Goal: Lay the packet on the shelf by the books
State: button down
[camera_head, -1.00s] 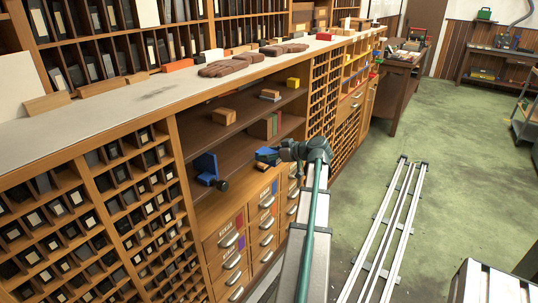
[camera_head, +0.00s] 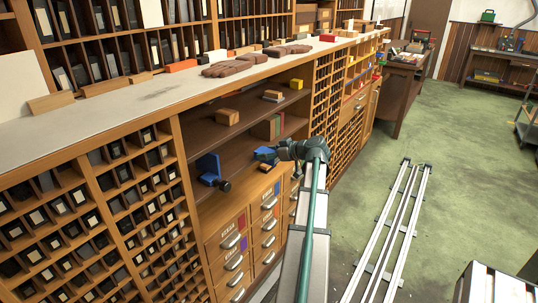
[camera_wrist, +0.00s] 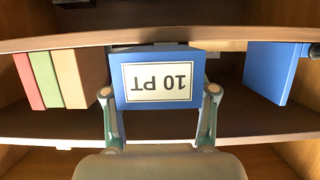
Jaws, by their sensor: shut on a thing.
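The blue packet (camera_head: 264,153) is in my gripper (camera_head: 272,156), in front of the shelf opening. In the wrist view the packet (camera_wrist: 157,57) carries a white label reading "10 PT" upside down. My gripper's two fingers (camera_wrist: 159,97) are shut on its sides. The books (camera_head: 273,127), red, green and tan, stand in the shelf unit behind the gripper; they show to the left of the packet in the wrist view (camera_wrist: 62,80), apart from it. The shelf (camera_head: 237,145) has bare board around the books.
A blue bookend-like piece (camera_head: 208,165) with a dark knob stands left of my gripper; a blue block (camera_wrist: 270,72) shows right in the wrist view. A tan block (camera_head: 228,117) and a yellow block (camera_head: 296,84) sit on the upper board. Labelled drawers (camera_head: 235,243) lie below.

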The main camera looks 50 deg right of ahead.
aim_at(265, 151)
jog(key=shift+w+a+b, duration=0.15)
jog(key=shift+w+b, duration=0.6)
jog(key=shift+w, duration=2.35)
jog(key=shift+w+a+b, duration=0.1)
jog(key=shift+w+b, duration=0.65)
jog(key=shift+w, duration=2.3)
jog(key=shift+c, duration=1.3)
grip_release()
jog(key=shift+s, duration=0.1)
jog(key=v, duration=1.2)
